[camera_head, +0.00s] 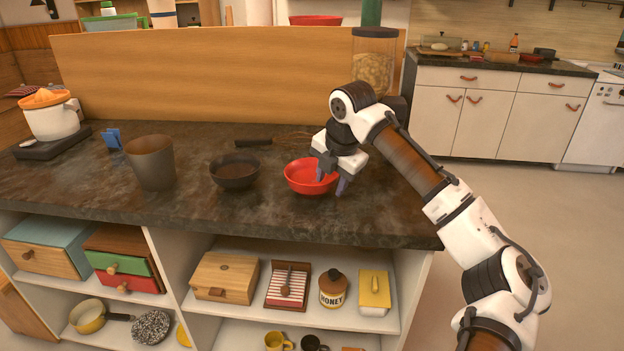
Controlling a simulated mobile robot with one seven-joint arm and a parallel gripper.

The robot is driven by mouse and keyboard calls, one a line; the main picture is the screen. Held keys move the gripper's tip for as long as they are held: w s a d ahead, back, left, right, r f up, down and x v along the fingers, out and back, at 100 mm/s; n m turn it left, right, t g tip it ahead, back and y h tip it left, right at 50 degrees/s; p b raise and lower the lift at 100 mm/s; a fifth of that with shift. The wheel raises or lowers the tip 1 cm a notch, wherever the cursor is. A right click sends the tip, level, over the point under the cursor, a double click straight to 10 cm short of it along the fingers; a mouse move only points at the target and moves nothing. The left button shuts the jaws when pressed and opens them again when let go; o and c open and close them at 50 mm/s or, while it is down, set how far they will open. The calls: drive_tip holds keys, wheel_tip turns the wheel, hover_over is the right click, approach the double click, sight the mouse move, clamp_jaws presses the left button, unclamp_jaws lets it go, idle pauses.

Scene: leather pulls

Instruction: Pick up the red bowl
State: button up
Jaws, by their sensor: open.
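The red bowl (299,178) sits upright on the dark stone counter (270,215), near its front right part. My gripper (331,186) is at the right side of the bowl, pointing down. It is open, with one finger over or in the bowl and the other outside its right rim. Part of the bowl's right rim is hidden behind my gripper. I cannot tell whether the fingers touch the bowl.
A dark bowl (235,173) stands just left of the red bowl, and a grey-brown cup (151,162) farther left. A whisk (275,141) lies behind. A tall jar (373,62) and a wooden back panel (210,75) stand behind. Shelves lie below the counter.

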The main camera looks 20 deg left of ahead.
drive_tip(key=shift+f, duration=0.2)
clamp_jaws()
drive_tip(key=shift+r, duration=0.15)
